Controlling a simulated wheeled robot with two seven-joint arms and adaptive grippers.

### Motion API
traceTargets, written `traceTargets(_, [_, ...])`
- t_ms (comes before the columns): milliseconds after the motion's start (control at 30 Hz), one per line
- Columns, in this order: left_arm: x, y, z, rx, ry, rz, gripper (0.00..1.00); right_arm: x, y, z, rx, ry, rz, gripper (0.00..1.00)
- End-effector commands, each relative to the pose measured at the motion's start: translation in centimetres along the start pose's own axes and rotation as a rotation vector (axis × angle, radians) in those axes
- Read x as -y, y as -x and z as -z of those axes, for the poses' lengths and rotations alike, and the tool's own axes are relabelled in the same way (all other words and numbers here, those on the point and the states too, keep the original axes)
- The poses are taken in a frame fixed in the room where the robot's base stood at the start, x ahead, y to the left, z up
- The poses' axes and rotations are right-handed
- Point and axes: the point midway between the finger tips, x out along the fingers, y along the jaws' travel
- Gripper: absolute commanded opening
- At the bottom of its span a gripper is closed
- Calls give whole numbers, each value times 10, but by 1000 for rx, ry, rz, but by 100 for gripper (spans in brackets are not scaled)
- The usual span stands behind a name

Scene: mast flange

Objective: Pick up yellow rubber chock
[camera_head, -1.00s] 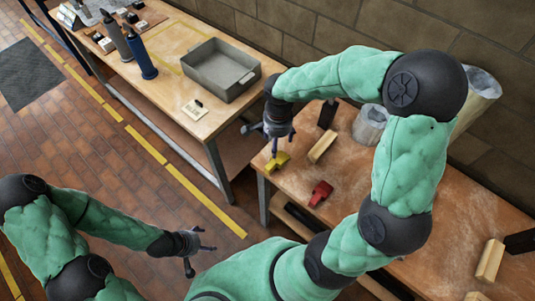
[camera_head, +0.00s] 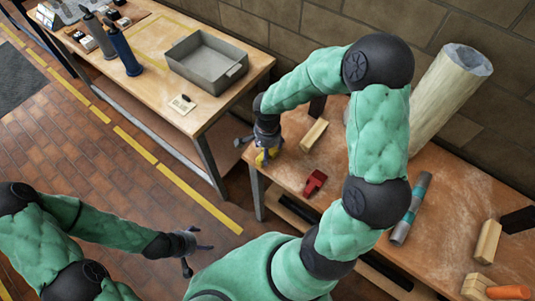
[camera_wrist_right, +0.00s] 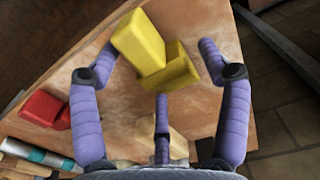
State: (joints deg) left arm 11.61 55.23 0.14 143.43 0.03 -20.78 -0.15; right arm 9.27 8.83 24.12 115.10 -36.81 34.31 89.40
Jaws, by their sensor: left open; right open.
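The yellow rubber chock (camera_head: 266,157) lies at the near left corner of the right-hand table, partly hidden by my right gripper (camera_head: 262,145). In the right wrist view the chock (camera_wrist_right: 155,50) shows as a stepped yellow block between the spread purple fingers of my right gripper (camera_wrist_right: 158,75). The fingers are open around it, and I cannot tell whether any touches it. My left gripper (camera_head: 194,247) is open and empty above the brick floor at lower left, far from the chock.
A red chock (camera_head: 315,183) and a wooden block (camera_head: 314,134) lie close by on the right-hand table (camera_head: 450,215). A grey-teal cylinder (camera_head: 411,210) and a tall pale column (camera_head: 445,95) are further right. A grey tray (camera_head: 207,60) sits on the other table.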

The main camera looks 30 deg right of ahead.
Motion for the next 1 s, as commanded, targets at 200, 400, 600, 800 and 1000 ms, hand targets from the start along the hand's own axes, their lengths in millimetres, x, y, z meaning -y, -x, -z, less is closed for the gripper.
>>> traceTargets(200, [0,1,0,0,0,0,79,0,1,0,-1,0,1,62])
traceTargets(400, [0,1,0,0,0,0,79,0,0,-1,1,0,0,18])
traceTargets(600, [0,0,0,0,0,0,79,-1,-1,-2,3,1,-2,18])
traceTargets(800, [0,1,0,0,0,0,79,-2,-1,-3,5,2,-5,17])
traceTargets(1000, [-2,4,0,0,0,0,79,-1,12,-2,3,1,-4,10])
